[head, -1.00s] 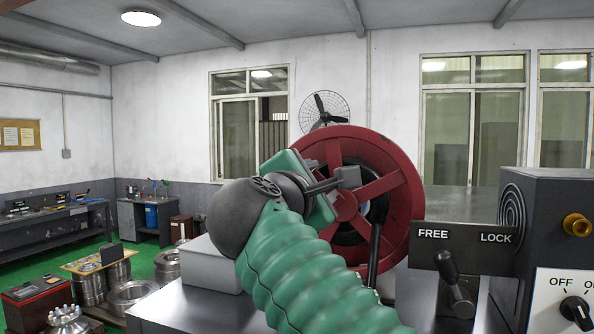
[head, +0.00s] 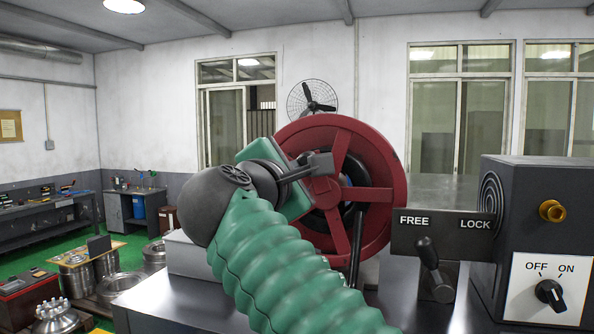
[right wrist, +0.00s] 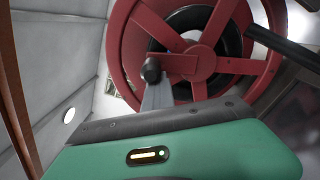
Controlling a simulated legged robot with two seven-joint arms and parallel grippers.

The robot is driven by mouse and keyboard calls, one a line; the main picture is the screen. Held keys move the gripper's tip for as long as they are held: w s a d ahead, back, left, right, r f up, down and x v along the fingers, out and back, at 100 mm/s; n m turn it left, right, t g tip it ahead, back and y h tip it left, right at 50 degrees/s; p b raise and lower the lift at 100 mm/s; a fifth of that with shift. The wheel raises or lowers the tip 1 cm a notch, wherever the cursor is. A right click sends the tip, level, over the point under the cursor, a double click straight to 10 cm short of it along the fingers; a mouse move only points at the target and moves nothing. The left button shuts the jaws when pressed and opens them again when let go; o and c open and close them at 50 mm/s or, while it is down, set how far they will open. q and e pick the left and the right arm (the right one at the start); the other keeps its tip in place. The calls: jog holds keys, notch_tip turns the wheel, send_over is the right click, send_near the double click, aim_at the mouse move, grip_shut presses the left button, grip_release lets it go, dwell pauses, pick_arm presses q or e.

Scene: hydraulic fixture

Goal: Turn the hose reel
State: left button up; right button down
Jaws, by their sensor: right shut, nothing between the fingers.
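The red hose reel (head: 388,230) stands upright on the metal bench, with wide spokes and a dark core. It also fills the upper part of the right wrist view (right wrist: 265,75). My right arm, in a green ribbed sleeve, reaches up in front of its left side. My right gripper (head: 322,164) is shut and empty over the reel's left part. In the right wrist view its grey fingers (right wrist: 155,95) point at the reel, by a dark rounded knob (right wrist: 151,70) near a red crank-like bar. I cannot tell whether they touch. My left gripper is not in view.
A FREE/LOCK plate (head: 445,222) has a black lever (head: 426,250) leaning toward FREE. A dark control box (head: 535,185) with a brass fitting and an OFF/ON knob (head: 550,292) stands at the right. A light grey box partly shows behind my arm. Workbenches and drums stand at left.

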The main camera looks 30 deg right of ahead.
jog(key=shift+w+a+f, duration=0.1)
jog(key=shift+w+a, duration=0.15)
jog(key=shift+w, duration=0.05)
jog(key=c, duration=2.1)
grip_release()
jog(key=o, duration=0.8)
jog(key=shift+a, duration=0.25)
jog(key=shift+c, duration=0.2)
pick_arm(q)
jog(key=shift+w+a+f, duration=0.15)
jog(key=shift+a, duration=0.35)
pick_arm(e)
jog(key=shift+o, duration=0.4)
jog(key=shift+s+a, duration=0.1)
jog(key=shift+a, duration=0.1)
